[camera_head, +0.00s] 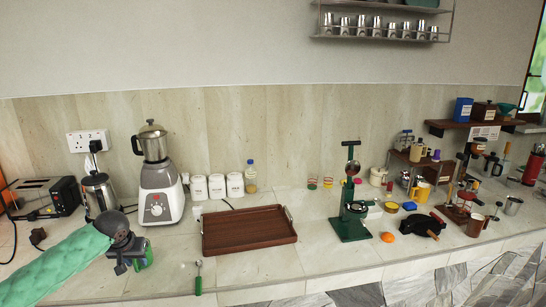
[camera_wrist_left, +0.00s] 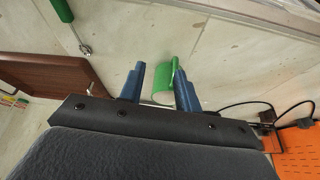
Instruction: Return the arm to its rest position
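My left arm comes in from the lower left in a green sleeve, low over the front left of the counter. Its gripper (camera_head: 130,262) is beside a small green object (camera_head: 146,254). In the left wrist view the two blue fingers of the left gripper (camera_wrist_left: 160,70) stand apart. The green, cylinder-like object (camera_wrist_left: 162,82) shows between them, close to the right finger, with a gap to the left finger. I cannot tell whether it touches a finger. My right gripper is not in view.
A brown tray (camera_head: 248,248) lies right of the left gripper, with a green-handled tool (camera_head: 198,280) in front. A blender (camera_head: 155,180), kettle (camera_head: 99,192) and toaster (camera_head: 45,198) stand behind. A green press (camera_head: 350,222) and several small items stand right. Bare counter lies around the tool.

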